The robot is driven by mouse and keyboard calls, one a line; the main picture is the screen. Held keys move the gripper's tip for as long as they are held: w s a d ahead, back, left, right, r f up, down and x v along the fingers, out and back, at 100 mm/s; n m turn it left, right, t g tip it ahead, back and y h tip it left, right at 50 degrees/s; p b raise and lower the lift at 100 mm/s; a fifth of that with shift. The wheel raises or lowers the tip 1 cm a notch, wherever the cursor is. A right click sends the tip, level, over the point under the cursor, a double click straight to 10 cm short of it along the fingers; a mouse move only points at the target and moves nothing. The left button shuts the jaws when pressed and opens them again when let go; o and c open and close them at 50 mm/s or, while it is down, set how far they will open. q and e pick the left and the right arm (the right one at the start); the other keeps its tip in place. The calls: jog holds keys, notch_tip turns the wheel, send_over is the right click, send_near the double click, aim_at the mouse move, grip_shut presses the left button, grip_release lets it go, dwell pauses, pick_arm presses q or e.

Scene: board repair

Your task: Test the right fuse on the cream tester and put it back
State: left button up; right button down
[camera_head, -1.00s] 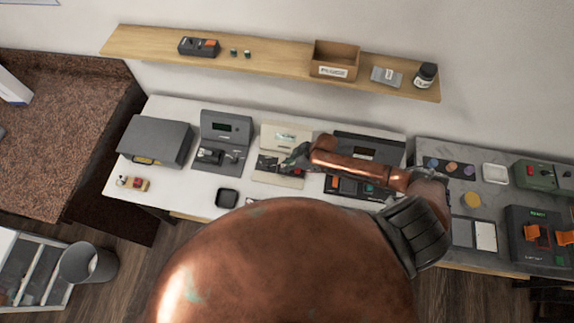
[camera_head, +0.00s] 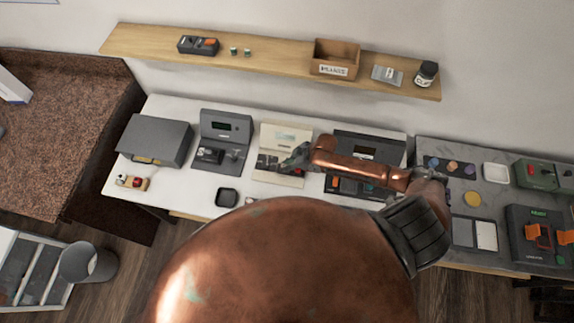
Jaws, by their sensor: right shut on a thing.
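The cream tester (camera_head: 283,182) lies on the white bench near the middle, with a pale display panel (camera_head: 287,138) on its upper part and a dark area lower down. My right arm reaches in from the right. My right gripper (camera_head: 284,164) is over the tester's dark lower area. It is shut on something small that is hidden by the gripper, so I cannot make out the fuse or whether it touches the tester. My left gripper is not in view.
A dark unit (camera_head: 372,138) with coloured switches sits right of the tester, partly under my arm. A grey device (camera_head: 226,125), a grey box (camera_head: 155,135) and a small black tray (camera_head: 227,197) are to the left. A wooden shelf (camera_head: 275,64) runs behind.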

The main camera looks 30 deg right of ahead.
jog(key=c, duration=1.8)
grip_release()
jog(key=shift+o, duration=0.2)
jog(key=shift+o, duration=1.3)
jog(key=shift+r, duration=0.1)
jog(key=shift+r+p, duration=1.35)
jog(key=shift+p, duration=0.2)
jog(key=shift+r, duration=0.15)
jog(key=shift+r+p, duration=2.9)
jog(key=shift+p, duration=0.1)
